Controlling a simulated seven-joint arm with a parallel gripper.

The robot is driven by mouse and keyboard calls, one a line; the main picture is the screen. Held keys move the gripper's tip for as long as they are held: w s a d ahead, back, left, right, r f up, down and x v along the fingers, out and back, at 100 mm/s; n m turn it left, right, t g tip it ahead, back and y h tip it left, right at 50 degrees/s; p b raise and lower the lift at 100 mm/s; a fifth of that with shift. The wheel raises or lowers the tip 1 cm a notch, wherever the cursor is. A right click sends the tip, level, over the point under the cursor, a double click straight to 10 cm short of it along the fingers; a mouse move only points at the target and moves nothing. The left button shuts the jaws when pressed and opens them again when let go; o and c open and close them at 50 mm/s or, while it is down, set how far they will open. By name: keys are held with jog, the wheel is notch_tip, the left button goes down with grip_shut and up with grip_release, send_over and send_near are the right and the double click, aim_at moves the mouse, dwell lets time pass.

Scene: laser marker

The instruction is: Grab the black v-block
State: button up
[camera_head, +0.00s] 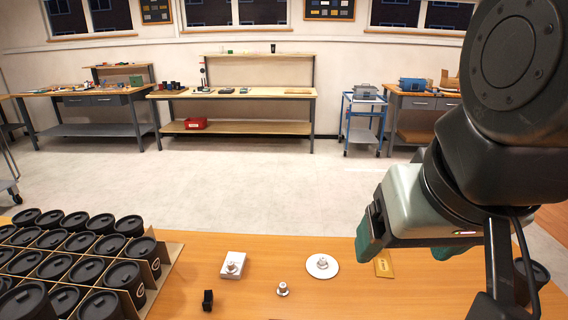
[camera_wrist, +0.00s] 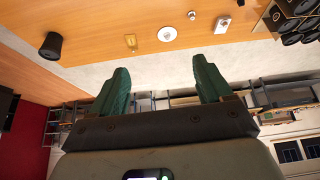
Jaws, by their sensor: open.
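The black v-block (camera_head: 208,300) is a small dark piece on the wooden table near the front edge of the head view, below the white square block. My gripper (camera_head: 412,246) is raised at the right, above and beyond the table's far edge, well apart from the v-block. Its two green fingers are spread with nothing between them, as the wrist view (camera_wrist: 161,80) also shows.
A crate of black cups (camera_head: 165,246) fills the table's left. Near the v-block are a white block (camera_head: 232,270) with a metal knob, a small metal part (camera_head: 282,289), and a white disc (camera_head: 323,273). A yellow plate (camera_head: 384,263) and a black cup (camera_head: 538,276) are rightward.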

jog(key=w+a+f+m+g+y, duration=0.35)
jog(key=w+a+f, duration=0.35)
jog(key=w, duration=0.3)
jog(key=w+a+f+m+g+y, duration=0.3)
jog(key=w+a+f+g, duration=0.1)
jog(key=w+a+f, duration=0.5)
jog(key=m+y, duration=0.7)
jog(key=m, duration=0.3)
send_near(207, 300)
jog(key=shift+w+d+r+g, duration=0.25)
jog(key=shift+d+r, duration=0.35)
jog(key=shift+d, duration=0.05)
jog(key=shift+a+f, duration=0.15)
jog(key=shift+f, duration=0.05)
jog(key=x, duration=1)
jog(key=shift+a+f, duration=0.15)
jog(key=shift+f, duration=0.2)
jog(key=shift+c, duration=0.2)
jog(key=c, duration=1)
